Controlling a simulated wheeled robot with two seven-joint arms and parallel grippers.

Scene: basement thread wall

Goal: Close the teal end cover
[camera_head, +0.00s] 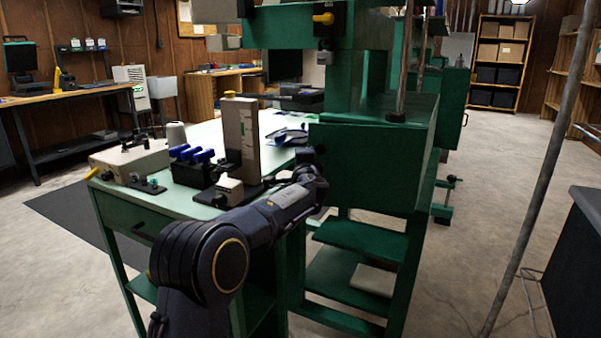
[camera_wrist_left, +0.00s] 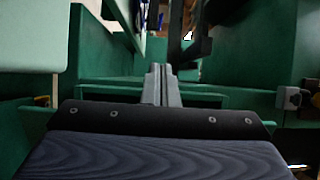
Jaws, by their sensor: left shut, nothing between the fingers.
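A large dark green panel (camera_head: 365,170) forms the near end of the green machine in the head view. It seems to be the end cover, but I cannot tell how far it stands open. My left arm reaches up to its left edge, with the wrist (camera_head: 309,186) beside that edge. The fingertips are not clear in the head view. In the left wrist view my left gripper (camera_wrist_left: 160,84) is shut and empty, pointing in among green surfaces. I cannot tell whether it touches the cover. My right gripper is not in view.
Left of the arm is a pale green table (camera_head: 205,135) with a beige box (camera_head: 130,160), blue-topped parts (camera_head: 193,153) and an upright grey block (camera_head: 241,137). A grey pole (camera_head: 535,190) stands at the right. The concrete floor between machine and pole is mostly clear.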

